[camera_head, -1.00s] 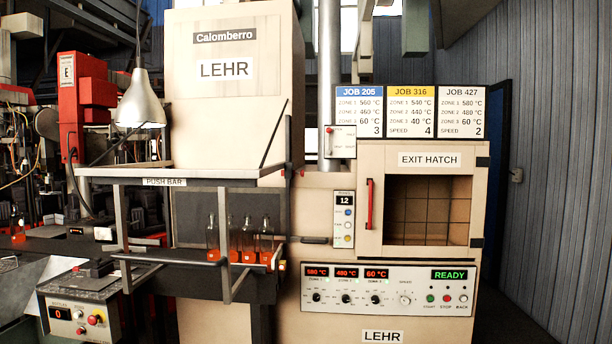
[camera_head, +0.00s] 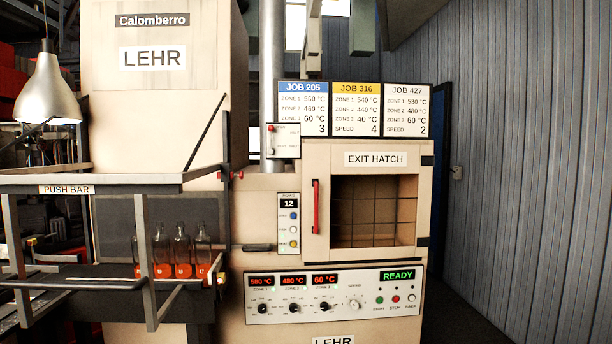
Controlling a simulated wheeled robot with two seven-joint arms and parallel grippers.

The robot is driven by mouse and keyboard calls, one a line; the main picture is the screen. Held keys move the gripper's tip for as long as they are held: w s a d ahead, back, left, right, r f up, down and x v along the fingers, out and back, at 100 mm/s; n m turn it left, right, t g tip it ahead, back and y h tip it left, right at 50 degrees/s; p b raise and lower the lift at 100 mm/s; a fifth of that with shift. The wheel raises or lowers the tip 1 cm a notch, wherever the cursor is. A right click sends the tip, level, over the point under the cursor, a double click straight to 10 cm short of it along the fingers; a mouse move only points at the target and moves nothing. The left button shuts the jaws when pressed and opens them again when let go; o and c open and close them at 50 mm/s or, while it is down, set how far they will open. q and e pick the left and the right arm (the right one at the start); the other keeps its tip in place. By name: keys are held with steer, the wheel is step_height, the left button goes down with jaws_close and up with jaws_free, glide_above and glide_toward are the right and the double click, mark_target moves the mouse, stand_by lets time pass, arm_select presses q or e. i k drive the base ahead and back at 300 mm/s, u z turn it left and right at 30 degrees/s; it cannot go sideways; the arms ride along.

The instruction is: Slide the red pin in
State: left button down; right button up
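A small red piece that looks like the red pin (camera_head: 226,173) is at the right end of the push bar frame, beside the lehr's cream body. It is too small to tell how far in it sits. The push bar (camera_head: 120,180) is a grey frame with a "PUSH BAR" label, above a row of glass bottles with orange-red bases (camera_head: 183,270). Neither of my grippers shows in this view.
The exit hatch (camera_head: 375,210) has a red handle (camera_head: 316,206) and a wire grid. Below it is the control panel (camera_head: 335,293), reading READY. A lamp (camera_head: 47,90) hangs at left. Dark floor (camera_head: 465,315) is clear at right.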

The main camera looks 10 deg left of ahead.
mark_target(240, 175)
steer(key=z, duration=0.65)
steer(key=i, duration=1.75)
steer(key=u, duration=0.9)
steer(key=i, duration=0.4)
steer(key=u, duration=0.25)
